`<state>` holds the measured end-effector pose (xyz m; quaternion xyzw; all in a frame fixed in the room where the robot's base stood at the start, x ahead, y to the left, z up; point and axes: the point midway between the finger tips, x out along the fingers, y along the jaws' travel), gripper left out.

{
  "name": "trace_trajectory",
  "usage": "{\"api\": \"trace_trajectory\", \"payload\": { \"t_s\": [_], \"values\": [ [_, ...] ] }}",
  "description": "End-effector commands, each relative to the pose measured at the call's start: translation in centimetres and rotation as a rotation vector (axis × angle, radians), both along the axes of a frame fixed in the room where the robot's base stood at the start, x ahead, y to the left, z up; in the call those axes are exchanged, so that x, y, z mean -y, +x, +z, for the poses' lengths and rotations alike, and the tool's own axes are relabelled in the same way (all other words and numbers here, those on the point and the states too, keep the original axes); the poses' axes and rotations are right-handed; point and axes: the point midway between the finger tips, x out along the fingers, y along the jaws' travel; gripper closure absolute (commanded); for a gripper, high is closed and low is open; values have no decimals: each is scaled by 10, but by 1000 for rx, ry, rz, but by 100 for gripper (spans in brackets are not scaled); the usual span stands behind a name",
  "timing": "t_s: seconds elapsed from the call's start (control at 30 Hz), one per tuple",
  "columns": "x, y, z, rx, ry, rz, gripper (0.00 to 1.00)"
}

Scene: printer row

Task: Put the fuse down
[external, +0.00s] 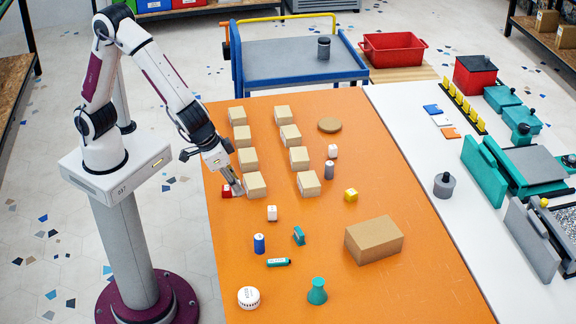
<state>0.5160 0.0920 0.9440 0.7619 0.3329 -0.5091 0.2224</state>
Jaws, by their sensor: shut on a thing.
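My gripper (235,186) is low over the left edge of the orange table (300,235), just left of the nearest box in the left row. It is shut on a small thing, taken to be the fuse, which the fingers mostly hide. A small red piece (226,191) shows right at the fingertips; I cannot tell whether it is part of the fuse or a separate thing beside it. I cannot tell whether the held thing touches the table.
Two rows of cardboard boxes (306,183) stand close to the right of my gripper. A large carton (374,240) stands right. The front left table is partly clear.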

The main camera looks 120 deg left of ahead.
Motion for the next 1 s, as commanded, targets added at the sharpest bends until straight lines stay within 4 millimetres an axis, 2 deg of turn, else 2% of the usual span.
{"api": "trace_trajectory", "payload": {
  "t_s": [0.17, 0.37, 0.7, 1.0],
  "values": [
    [-7, 5, 0, 0, 1, 9, 99],
    [-32, 19, 1, -3, 7, 34, 99],
    [-110, 53, 2, -10, 16, 105, 99],
    [-189, 70, 1, -17, 19, 164, 99]
  ]
}}
